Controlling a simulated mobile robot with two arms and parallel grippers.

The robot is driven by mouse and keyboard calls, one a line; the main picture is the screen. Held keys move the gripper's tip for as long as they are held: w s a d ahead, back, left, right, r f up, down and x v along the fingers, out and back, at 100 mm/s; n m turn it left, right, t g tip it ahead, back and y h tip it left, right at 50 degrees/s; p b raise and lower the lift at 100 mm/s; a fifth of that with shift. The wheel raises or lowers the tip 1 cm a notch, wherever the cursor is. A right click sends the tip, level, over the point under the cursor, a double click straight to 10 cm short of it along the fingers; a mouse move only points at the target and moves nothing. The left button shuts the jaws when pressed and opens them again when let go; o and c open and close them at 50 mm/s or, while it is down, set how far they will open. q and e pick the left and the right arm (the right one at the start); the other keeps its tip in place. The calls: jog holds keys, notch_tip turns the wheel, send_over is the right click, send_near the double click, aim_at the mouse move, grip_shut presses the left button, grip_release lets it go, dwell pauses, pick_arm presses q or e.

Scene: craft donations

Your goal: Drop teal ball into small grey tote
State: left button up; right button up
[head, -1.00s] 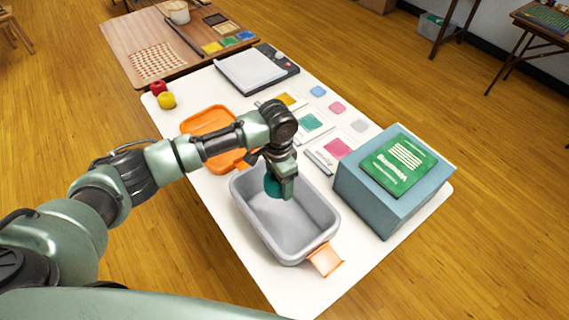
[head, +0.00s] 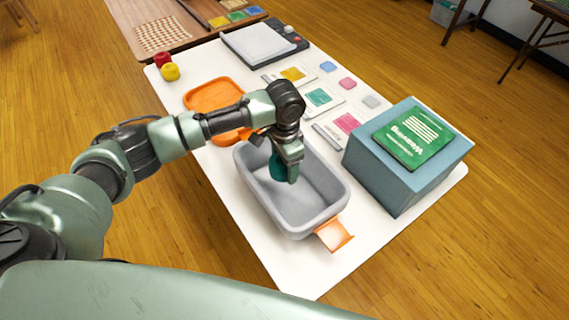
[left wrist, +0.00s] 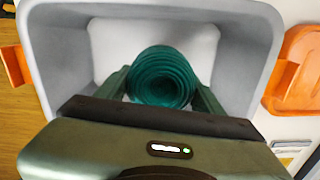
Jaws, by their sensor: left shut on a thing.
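The teal ball (left wrist: 162,76), a ridged round thing, sits between the fingers of my left gripper (head: 286,172), which is shut on it. In the head view the teal ball (head: 276,167) is partly hidden by the gripper. The small grey tote (head: 322,213) stands on the white table, with an orange tab at its near right end. In the left wrist view the tote (left wrist: 62,65) surrounds the ball and its pale floor lies behind it. The ball is over the tote's opening; its exact height above the floor is hard to tell. My right gripper is not in view.
An orange tray (head: 213,97) lies behind the tote. A blue-grey box (head: 380,174) with a green book (head: 412,137) on top stands to the right. Flat cards and a red and a yellow ball (head: 170,72) lie farther back. The table's front corner is clear.

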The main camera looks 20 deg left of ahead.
pick_arm(q)
jog(key=o, duration=1.4)
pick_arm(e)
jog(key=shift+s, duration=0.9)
pick_arm(q)
jog(key=shift+r, duration=0.1)
jog(key=shift+r, duration=0.3)
notch_tip(320, 180, up, 7)
jog(key=shift+r+b, duration=0.1)
jog(key=shift+b, duration=0.5)
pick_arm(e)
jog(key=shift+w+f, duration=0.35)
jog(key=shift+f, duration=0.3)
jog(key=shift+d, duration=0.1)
